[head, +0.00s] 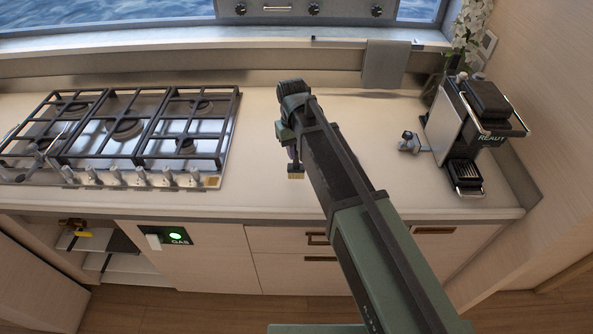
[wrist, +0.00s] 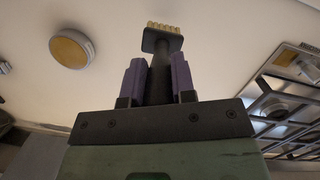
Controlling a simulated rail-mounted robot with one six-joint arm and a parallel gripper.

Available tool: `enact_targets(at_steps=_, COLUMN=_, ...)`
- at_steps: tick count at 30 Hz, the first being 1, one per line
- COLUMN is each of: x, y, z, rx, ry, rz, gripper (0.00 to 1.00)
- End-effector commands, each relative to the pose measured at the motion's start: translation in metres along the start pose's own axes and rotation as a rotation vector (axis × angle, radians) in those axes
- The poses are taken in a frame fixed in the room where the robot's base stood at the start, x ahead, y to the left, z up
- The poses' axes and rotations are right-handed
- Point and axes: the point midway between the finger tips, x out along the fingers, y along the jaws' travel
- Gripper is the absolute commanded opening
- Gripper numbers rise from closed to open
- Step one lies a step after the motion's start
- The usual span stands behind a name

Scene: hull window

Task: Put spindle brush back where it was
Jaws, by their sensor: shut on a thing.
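The spindle brush (wrist: 161,45) has a dark handle, a square dark head and a row of pale yellow bristles. In the wrist view it stands between the purple fingers of my gripper (wrist: 160,82), which are shut on its handle, bristles pointing away from me. In the head view my gripper (head: 293,158) points down over the counter right of the stove, with the brush's tan bristles (head: 295,176) at the lower end. I cannot tell whether the bristles touch the counter. My arm hides part of the counter behind it.
A gas stove (head: 125,130) is on the left. A coffee machine (head: 475,112) stands right, with a small grey metal part (head: 409,142) beside it. A grey cloth (head: 385,65) hangs at the back. The wrist view shows a round tan-topped disc (wrist: 71,48). The counter front (head: 255,195) is clear.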

Motion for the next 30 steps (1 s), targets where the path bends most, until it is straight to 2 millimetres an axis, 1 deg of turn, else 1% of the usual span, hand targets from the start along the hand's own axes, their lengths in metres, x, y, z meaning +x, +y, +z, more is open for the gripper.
enact_targets(at_steps=2, x=0.009, y=0.0, z=-0.001, rx=0.0, ry=0.0, rz=0.0, gripper=0.0)
enact_targets(at_steps=6, x=0.041, y=0.0, z=-0.006, rx=0.0, ry=0.0, rz=0.0, gripper=0.0)
enact_targets(at_steps=7, x=0.044, y=0.0, z=-0.007, rx=0.0, ry=0.0, rz=0.0, gripper=0.0)
enact_targets(at_steps=14, x=0.039, y=0.0, z=-0.006, rx=0.0, ry=0.0, rz=0.0, gripper=0.0)
enact_targets(at_steps=18, x=0.044, y=0.0, z=-0.007, rx=0.0, ry=0.0, rz=0.0, gripper=0.0)
enact_targets(at_steps=19, x=0.043, y=0.0, z=-0.007, rx=0.0, ry=0.0, rz=0.0, gripper=0.26)
enact_targets(at_steps=23, x=0.042, y=0.0, z=-0.006, rx=0.0, ry=0.0, rz=0.0, gripper=0.46)
enact_targets(at_steps=24, x=0.042, y=0.0, z=-0.006, rx=0.0, ry=0.0, rz=0.0, gripper=0.5)
enact_targets(at_steps=30, x=0.042, y=0.0, z=-0.006, rx=0.0, ry=0.0, rz=0.0, gripper=0.5)
